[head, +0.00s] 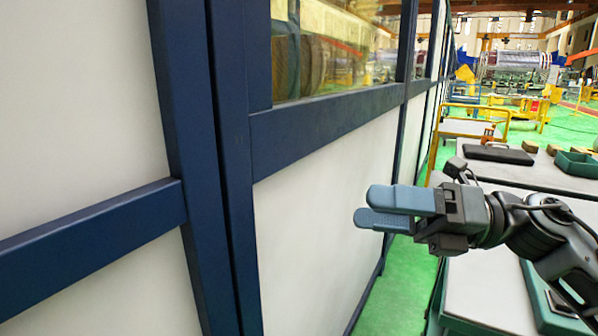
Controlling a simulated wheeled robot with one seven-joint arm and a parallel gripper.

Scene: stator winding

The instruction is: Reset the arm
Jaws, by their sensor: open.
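My gripper (375,208) is at the right of the head view, held out level with its two blue-grey fingers pointing left. The fingers are apart by a narrow gap, with nothing between them. My black arm comes in from the right edge. The gripper is in front of a white wall panel (310,225) with dark blue frames; I cannot tell how near the fingertips are to it.
A grey-topped table (490,290) with green edges stands below and behind my arm. Farther back, another tabletop holds a black case (498,153) and a green bin (577,164). A strip of green floor (400,295) is clear between wall and table.

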